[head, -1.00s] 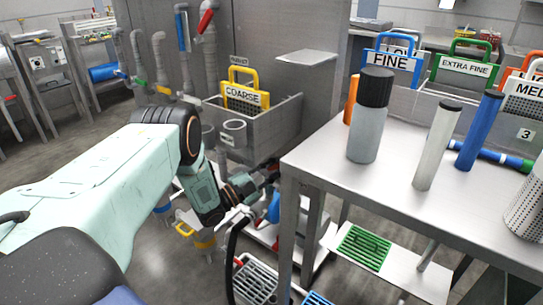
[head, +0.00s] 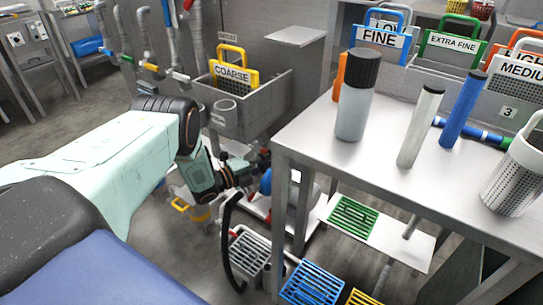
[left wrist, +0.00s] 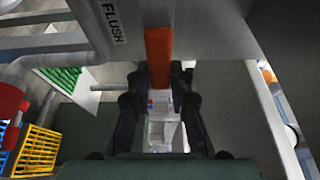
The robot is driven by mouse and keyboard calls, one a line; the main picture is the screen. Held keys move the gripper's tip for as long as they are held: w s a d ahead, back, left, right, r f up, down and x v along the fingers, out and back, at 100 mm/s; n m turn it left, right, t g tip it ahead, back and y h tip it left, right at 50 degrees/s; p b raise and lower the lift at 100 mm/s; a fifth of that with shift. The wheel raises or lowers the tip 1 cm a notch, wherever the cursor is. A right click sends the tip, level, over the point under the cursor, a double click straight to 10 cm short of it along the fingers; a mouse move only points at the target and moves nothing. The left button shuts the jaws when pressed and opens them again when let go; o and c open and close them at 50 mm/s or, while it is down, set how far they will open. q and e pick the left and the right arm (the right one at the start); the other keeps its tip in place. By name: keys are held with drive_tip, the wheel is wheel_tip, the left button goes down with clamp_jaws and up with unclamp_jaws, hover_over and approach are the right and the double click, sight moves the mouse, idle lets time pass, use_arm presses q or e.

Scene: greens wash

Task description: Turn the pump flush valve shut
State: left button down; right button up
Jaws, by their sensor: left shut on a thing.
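The flush valve's orange handle (left wrist: 158,50) shows in the left wrist view, beside a grey part with a FLUSH label (left wrist: 114,20). My left gripper (left wrist: 158,88) has its dark fingers on both sides of the handle and is shut on it. In the head view my left gripper (head: 258,165) reaches low beside the table, next to a blue rounded part (head: 266,182). The handle is hidden there, and the valve body is mostly hidden in both views. My right gripper is in neither current view.
The steel table (head: 310,150) stands close on the right, carrying a grey bottle (head: 353,110) and tubes. A sink (head: 255,110) with a yellow COARSE basket (head: 232,76) is behind. Coloured grates (head: 312,284) lie low, and a black hose (head: 228,240) hangs by the gripper.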

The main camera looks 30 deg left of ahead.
use_arm(q)
drive_tip(key=shift+f, duration=0.1)
idle(0.3)
drive_tip(key=c, duration=1.2)
unclamp_jaws()
drive_tip(key=v, duration=1.2)
